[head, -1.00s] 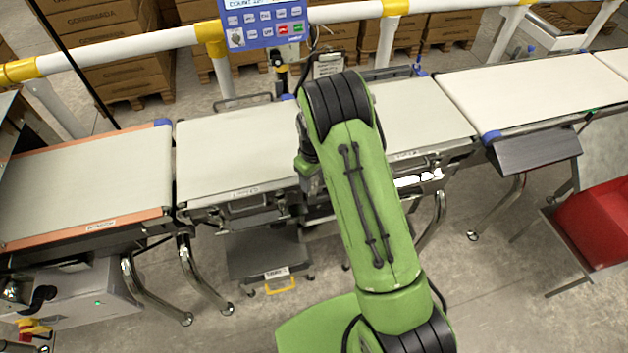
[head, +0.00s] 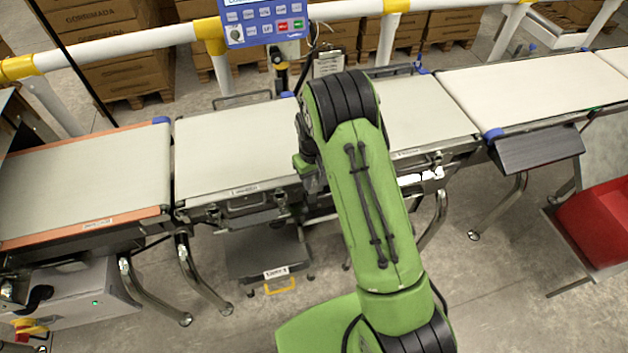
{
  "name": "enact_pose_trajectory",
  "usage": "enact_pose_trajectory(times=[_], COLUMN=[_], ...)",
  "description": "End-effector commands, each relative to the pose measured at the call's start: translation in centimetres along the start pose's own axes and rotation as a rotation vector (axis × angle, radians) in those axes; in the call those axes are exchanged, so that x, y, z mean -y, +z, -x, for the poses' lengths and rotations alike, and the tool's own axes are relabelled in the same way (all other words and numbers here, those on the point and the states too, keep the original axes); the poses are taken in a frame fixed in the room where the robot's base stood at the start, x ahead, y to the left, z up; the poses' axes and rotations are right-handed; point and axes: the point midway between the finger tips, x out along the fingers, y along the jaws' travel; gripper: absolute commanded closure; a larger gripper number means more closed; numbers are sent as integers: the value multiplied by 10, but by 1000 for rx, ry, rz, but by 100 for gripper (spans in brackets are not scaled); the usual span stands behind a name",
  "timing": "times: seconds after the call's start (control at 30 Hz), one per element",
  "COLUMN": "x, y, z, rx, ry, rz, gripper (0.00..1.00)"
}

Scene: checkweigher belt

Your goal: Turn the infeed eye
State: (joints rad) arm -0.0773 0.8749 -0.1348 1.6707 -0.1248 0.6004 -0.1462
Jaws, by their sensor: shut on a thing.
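My green arm reaches up the middle of the head view over the checkweigher belts. Its wrist shows at the left of the black joint, above the front edge of the middle belt (head: 225,150). My gripper's fingers are hidden behind the arm, and so is whatever they touch. I cannot make out the infeed eye for certain; small fittings along the belt edges are partly covered by the arm.
An orange-edged belt (head: 75,185) lies left and a white belt (head: 540,85) right. A blue keypad panel (head: 264,22) stands behind on a white rail (head: 130,46). A red bin (head: 600,222) stands at right. A low cart (head: 268,257) sits under the middle belt.

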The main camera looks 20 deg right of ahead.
Motion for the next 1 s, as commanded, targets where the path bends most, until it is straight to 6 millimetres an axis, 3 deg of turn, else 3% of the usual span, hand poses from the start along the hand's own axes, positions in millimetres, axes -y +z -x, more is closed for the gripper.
enact_pose_trajectory(times=[0.2,0.47,0.5,0.67,1.0], x=[2,2,2,2,2], y=[-2,-2,-2,-2,-2], z=[-1,0,0,0,7], rx=[-7,-5,-5,-5,-6], ry=[0,0,0,0,0], rz=[-199,-210,-210,-209,-208], gripper=[100,100,69,45,45])
